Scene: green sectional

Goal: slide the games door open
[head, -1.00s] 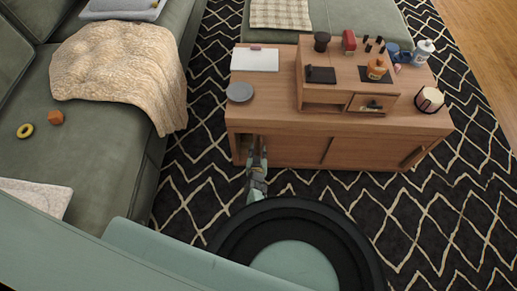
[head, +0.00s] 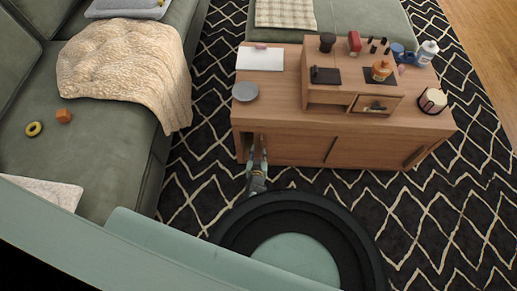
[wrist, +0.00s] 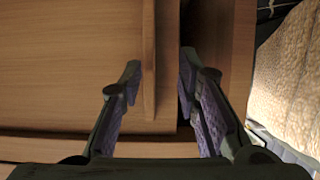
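The wooden coffee table (head: 300,118) has sliding doors in its front. The left door (head: 295,150), where my gripper is, shows a dark gap (head: 243,146) at its left end. In the wrist view the door panel (wrist: 65,60) fills the left side, with a raised upright strip (wrist: 149,65) along its edge. My gripper (head: 257,150) is at the left end of the front. In the wrist view its fingers (wrist: 159,82) are apart, one on each side of the strip. I cannot tell whether either finger touches it. A second door (head: 380,155) has a dark handle at right.
The green sofa (head: 110,165) with a cream blanket (head: 125,75) stands close on the left. A grey dish (head: 245,91), a white pad (head: 259,58) and a small wooden organizer (head: 345,95) with several items stand on the table. Patterned rug lies clear at right.

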